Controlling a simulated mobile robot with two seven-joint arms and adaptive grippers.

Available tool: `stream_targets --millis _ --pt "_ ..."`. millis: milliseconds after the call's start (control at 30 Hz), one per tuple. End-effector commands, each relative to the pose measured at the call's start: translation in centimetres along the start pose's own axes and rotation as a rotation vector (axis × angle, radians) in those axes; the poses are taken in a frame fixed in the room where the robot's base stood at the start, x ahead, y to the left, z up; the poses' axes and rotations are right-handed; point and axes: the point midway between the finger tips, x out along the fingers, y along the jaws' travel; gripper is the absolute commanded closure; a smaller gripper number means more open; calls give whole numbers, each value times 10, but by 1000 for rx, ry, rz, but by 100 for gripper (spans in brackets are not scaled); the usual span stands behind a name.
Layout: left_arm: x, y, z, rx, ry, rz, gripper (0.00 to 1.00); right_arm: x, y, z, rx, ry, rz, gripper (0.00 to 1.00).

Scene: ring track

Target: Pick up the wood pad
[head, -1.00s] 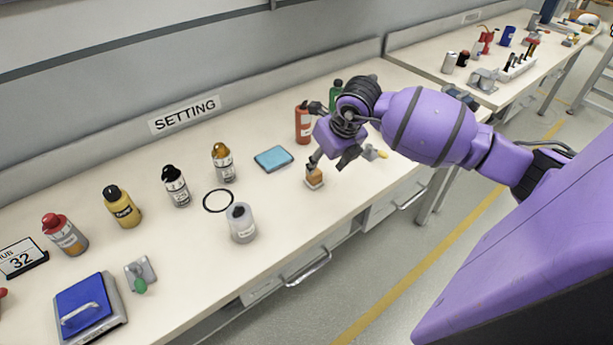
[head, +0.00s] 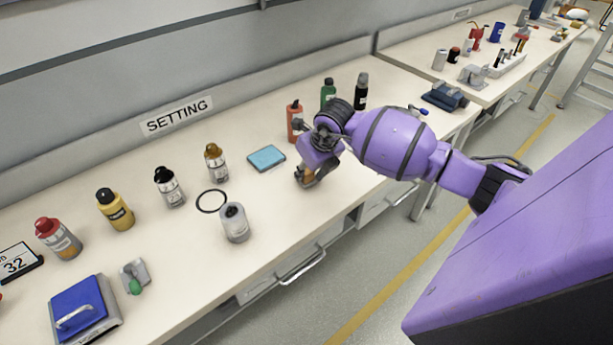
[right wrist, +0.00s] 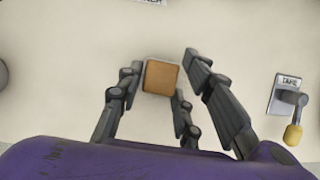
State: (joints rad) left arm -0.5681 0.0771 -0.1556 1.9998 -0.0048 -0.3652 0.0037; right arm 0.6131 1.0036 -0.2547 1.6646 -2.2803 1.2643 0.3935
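The wood pad (right wrist: 160,77) is a small brown block with a pale edge, lying on the pale bench. In the head view the wood pad (head: 306,175) is mostly hidden by my right gripper (head: 312,180), which is down over it. In the right wrist view my right gripper (right wrist: 160,95) has its dark fingers spread, one to the left of the pad and two to the right. Gaps show between the fingers and the pad, so it is not gripped. My left gripper is not in view.
A light blue pad (head: 266,158) lies to the left, and a red bottle (head: 294,122) stands close behind my right gripper. A grey holder with a yellow-tipped handle (right wrist: 292,133) is on the right. Grey bottle (head: 235,223) and black ring (head: 211,201) are further left.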

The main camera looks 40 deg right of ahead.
Motion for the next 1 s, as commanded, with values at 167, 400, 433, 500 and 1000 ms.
stream_targets --millis 167,400,433,500,1000 --pt "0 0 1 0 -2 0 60 0 0 0 0 0 0 94" --pt "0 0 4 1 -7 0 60 -1 0 0 0 0 0 95" --pt "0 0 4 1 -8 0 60 -1 0 1 0 -1 0 95" --pt "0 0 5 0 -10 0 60 -4 0 2 0 -1 0 95" --pt "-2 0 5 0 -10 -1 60 -106 2 -13 -7 -1 -5 95"
